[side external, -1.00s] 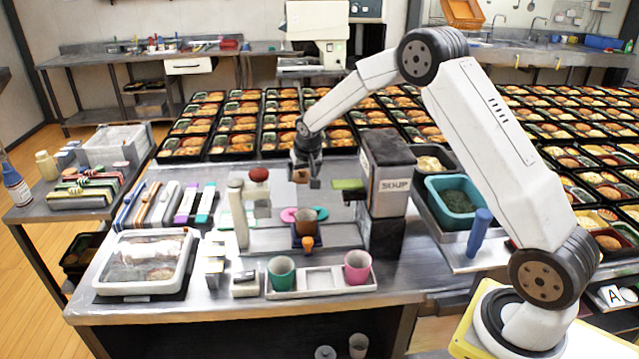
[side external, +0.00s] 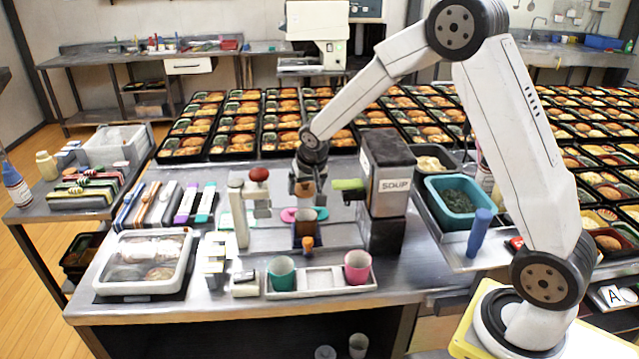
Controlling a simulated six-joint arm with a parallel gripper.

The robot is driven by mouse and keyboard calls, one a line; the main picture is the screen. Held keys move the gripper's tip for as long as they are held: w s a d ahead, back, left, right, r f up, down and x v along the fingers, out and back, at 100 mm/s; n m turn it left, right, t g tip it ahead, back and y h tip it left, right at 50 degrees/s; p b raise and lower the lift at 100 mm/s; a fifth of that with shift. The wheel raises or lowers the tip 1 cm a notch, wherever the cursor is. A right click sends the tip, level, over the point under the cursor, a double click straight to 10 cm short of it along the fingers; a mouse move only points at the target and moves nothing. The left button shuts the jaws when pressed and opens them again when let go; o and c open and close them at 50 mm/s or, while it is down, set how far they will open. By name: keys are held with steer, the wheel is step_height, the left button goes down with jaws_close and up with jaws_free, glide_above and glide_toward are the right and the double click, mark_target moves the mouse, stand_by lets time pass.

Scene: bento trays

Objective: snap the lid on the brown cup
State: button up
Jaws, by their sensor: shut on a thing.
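The brown cup (side external: 305,229) stands upright in the middle of the work table, in a dark holder with an orange knob (side external: 307,243) in front. My gripper (side external: 304,192) is directly above it, pointing down, shut on a small brown thing (side external: 304,187) that looks like the brown lid. A gap seems to remain between the held lid and the cup's rim. A pink lid (side external: 288,215) and a teal lid (side external: 322,213) lie on either side, just behind the cup.
The soup dispenser (side external: 390,185), with a green part (side external: 348,184), stands close on the right. A teal cup (side external: 281,273) and a pink cup (side external: 357,266) sit in a white rack (side external: 319,281) in front.

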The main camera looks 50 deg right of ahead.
steer(key=shift+f, duration=3.1)
steer(key=shift+f, duration=0.2)
stand_by(0.4)
steer(key=o, duration=0.9)
steer(key=shift+r, duration=0.2)
steer(key=shift+r, duration=3.3)
jaws_close()
